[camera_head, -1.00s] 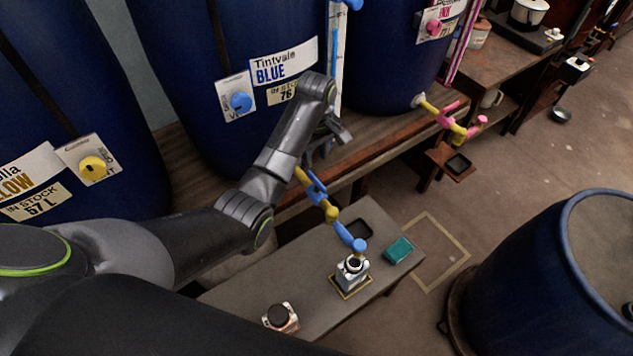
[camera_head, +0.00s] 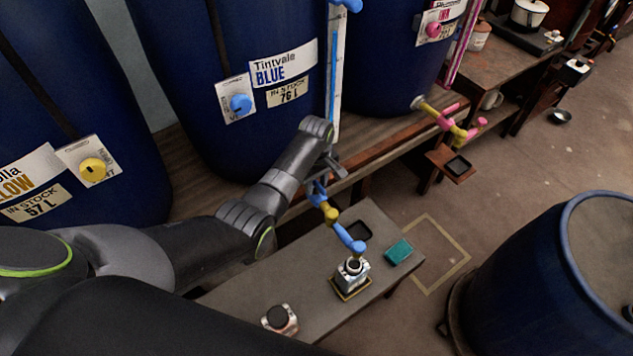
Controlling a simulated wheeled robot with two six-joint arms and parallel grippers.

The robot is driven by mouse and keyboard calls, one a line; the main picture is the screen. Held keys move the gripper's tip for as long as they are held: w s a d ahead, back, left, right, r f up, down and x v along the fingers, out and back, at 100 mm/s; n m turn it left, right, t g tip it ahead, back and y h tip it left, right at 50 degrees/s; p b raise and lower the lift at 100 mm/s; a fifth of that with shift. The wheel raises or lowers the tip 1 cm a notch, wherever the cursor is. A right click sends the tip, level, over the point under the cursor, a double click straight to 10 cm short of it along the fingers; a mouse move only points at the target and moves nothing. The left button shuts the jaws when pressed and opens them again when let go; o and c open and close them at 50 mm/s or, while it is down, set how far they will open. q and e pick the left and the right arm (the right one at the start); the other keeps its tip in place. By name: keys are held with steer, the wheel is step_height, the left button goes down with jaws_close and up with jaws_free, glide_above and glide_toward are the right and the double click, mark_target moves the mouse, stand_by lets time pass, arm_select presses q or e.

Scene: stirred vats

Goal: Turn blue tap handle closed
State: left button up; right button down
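The blue tap (camera_head: 351,239) comes off the blue vat, with a brass body and a blue spout over the low bench. Its blue handle (camera_head: 317,192) shows in part just below my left gripper (camera_head: 325,173). The gripper points down at the handle, very close to it; I cannot tell whether they touch. The wrist hides much of the fingers and the tap's rear pipe, so I cannot tell how far the fingers are apart. My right gripper is not in view.
The low bench (camera_head: 240,305) also bears a dark-lidded jar (camera_head: 280,320), a teal sponge-like block (camera_head: 398,252) and a black tray (camera_head: 359,231). The pink tap (camera_head: 452,127) is to the right. A blue barrel (camera_head: 520,270) stands at the lower right, with free floor between.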

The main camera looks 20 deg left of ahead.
arm_select(q)
jaws_close()
steer(key=shift+r+m, duration=0.1)
steer(key=shift+m, duration=0.2)
steer(key=m+p, duration=0.2)
steer(key=shift+r+m, duration=0.1)
steer(key=shift+m, duration=0.2)
steer(key=m+p, duration=0.2)
steer(key=m, duration=0.1)
steer(key=shift+m, duration=0.3)
steer(key=m+p, duration=0.1)
steer(key=m, duration=0.4)
steer(key=m+p, duration=0.1)
steer(key=m, duration=0.5)
steer(key=shift+w, duration=0.1)
